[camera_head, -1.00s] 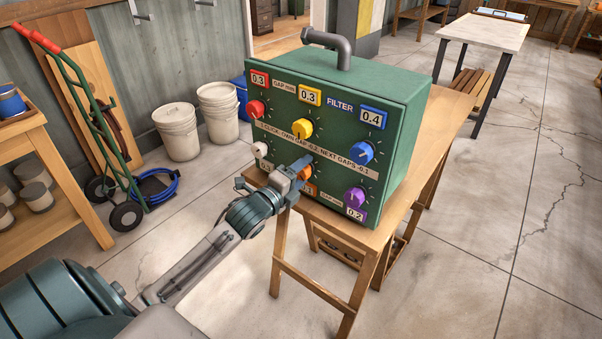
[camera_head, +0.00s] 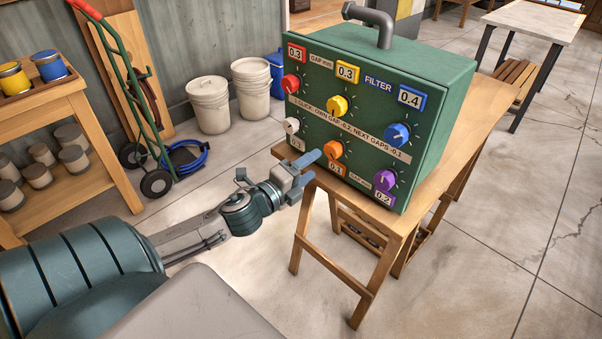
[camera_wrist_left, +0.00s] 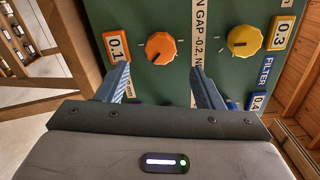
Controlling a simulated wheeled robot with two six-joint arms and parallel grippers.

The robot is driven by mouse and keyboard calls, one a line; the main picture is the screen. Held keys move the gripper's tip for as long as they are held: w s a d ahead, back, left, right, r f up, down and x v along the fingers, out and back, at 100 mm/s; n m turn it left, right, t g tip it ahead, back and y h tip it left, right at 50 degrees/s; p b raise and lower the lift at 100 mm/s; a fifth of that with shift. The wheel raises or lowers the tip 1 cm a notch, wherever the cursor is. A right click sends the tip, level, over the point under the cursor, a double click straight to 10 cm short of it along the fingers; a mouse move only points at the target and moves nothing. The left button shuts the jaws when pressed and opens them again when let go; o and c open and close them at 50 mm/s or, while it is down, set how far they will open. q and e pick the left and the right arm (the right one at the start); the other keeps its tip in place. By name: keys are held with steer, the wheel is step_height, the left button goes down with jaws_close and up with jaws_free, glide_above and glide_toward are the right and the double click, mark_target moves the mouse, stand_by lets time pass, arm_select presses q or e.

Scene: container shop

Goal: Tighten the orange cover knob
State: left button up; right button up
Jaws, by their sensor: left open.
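The orange cover knob (camera_head: 332,149) is on the lower row of the green filter box (camera_head: 440,125), above a label reading 0.1. In the left wrist view the orange knob (camera_wrist_left: 161,48) shows whole, with a dark pointer line. My left gripper (camera_head: 310,168) is open and empty, in front of and just left of the orange knob, apart from it. In the left wrist view its two fingers (camera_wrist_left: 160,82) are spread, with the knob beyond them. My right gripper is not in view.
The box also carries red (camera_head: 291,84), yellow (camera_head: 337,105), white (camera_head: 291,125), blue (camera_head: 397,135) and purple (camera_head: 384,180) knobs. It stands on a wooden table (camera_head: 425,205). White buckets (camera_head: 209,105) and a hand truck (camera_head: 128,95) stand at the left.

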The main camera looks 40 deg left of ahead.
arm_select(q)
steer(key=shift+s+a, duration=0.1)
steer(key=shift+s, duration=1.05)
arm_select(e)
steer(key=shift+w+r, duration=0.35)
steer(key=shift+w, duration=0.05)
arm_select(q)
steer(key=s+a+f+n+g+y+p, duration=0.1)
steer(key=a+f+n+g+y, duration=0.25)
steer(key=f, duration=0.75)
steer(key=s+a+f+n+g+y, duration=0.1)
steer(key=a+f+n+g, duration=0.1)
steer(key=a+f+n, duration=0.65)
steer(key=s+d+f+g, duration=0.1)
steer(key=s+f+g, duration=0.3)
steer(key=f, duration=1.1)
steer(key=s+d+f+n+g+p, duration=0.1)
steer(key=s+d+f+n+g, duration=0.3)
steer(key=s+f, duration=0.95)
steer(key=s+d+f+n+g+h, duration=0.2)
steer(key=s+d+f+n+g, duration=0.1)
steer(key=s+d+f, duration=1)
steer(key=shift+s+d+n+p, duration=0.15)
steer(key=shift+s+n+p, duration=0.25)
steer(key=shift+n, duration=0.5)
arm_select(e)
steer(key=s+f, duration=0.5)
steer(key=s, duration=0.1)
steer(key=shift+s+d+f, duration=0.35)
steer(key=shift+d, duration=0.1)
